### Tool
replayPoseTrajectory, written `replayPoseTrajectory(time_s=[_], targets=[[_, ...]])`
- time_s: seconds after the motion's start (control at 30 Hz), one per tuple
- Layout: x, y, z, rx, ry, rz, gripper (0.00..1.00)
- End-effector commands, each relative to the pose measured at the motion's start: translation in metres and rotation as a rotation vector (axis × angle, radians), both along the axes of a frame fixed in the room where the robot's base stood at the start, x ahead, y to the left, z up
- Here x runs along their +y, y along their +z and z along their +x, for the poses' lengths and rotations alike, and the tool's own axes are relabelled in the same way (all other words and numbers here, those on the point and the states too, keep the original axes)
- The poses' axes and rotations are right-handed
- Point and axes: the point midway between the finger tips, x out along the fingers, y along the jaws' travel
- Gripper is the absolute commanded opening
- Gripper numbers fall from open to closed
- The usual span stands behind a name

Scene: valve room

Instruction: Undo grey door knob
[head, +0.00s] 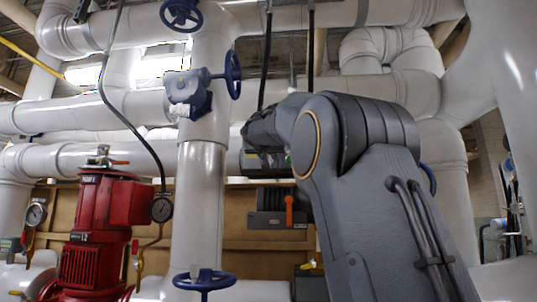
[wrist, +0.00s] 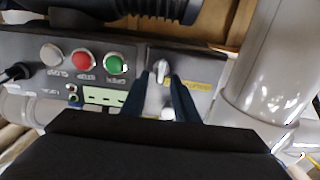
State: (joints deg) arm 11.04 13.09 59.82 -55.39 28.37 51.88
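My gripper (wrist: 164,77) has two dark blue fingers pointing at the panel. They are apart, with the tips just below the knob and close to either side of it. I cannot tell whether they touch it. A second small pale round part (wrist: 168,113) shows between the fingers lower down. In the head view my arm hides the knob and the fingertips.
The panel also carries a red button (wrist: 82,60), a green button (wrist: 115,65) and a pale button (wrist: 51,54). A thick grey pipe (wrist: 262,70) stands close right of it. In the head view, an orange lever (head: 289,211) and a red pump (head: 98,215) stand lower.

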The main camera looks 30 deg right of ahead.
Motion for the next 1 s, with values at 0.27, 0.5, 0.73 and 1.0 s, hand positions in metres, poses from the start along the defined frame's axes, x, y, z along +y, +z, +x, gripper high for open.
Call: replayPoseTrajectory(time_s=[0.27, 0.5, 0.73, 1.0], targets=[[0.0001, -0.0003, 0.0003, 0.0, 0.0, 0.0, 0.19], [0.0023, -0.0005, 0.0006, 0.001, 0.001, -0.001, 0.0], [0.0022, -0.0006, 0.0012, 0.024, 0.003, -0.035, 0.0], [0.0044, -0.0013, 0.0028, 0.117, 0.003, -0.172, 0.0]])
